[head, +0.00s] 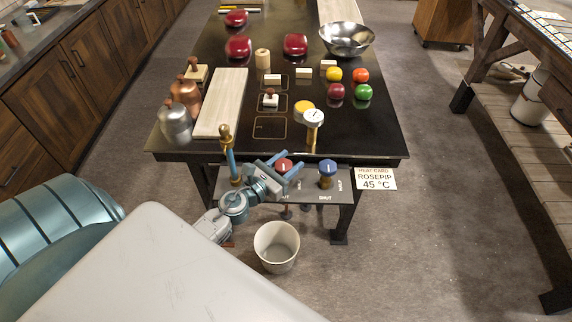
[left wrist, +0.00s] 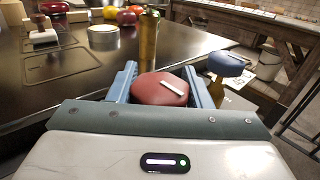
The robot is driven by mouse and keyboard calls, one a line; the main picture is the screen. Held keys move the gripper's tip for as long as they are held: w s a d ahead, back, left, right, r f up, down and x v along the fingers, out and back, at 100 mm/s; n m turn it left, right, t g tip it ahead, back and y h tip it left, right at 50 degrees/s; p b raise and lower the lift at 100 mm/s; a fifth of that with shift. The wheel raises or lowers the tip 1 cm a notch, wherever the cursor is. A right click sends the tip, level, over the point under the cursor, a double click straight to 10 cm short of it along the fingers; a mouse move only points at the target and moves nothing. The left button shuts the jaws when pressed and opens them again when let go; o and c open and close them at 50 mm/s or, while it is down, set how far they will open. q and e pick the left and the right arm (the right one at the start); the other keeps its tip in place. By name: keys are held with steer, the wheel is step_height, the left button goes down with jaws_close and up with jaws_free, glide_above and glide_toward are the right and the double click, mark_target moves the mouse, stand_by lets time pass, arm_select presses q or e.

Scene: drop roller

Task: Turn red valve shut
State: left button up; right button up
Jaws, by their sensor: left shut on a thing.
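The red valve (head: 284,164) is a round red knob on a grey panel at the table's front edge. The blue valve (head: 327,168) stands just to the right on the panel, and also shows in the wrist view (left wrist: 226,64). My right gripper is not in view.
A brass-topped post (head: 225,138) rises left of my gripper. A white bucket (head: 277,247) stands on the floor below the panel (head: 308,194). A sign reading 45 °C (head: 376,179) hangs at the right. A dial thermometer (head: 313,118) stands at the dark table's front edge.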

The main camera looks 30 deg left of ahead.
arm_select(q)
steer(key=shift+m+h, duration=0.4)
steer(key=shift+h, duration=0.2)
steer(key=shift+b, duration=0.3)
steer(key=shift+d, duration=0.1)
steer(key=o, duration=0.9)
steer(key=shift+w, duration=0.1)
steer(key=shift+o, duration=0.4)
steer(key=shift+w+f, duration=0.1)
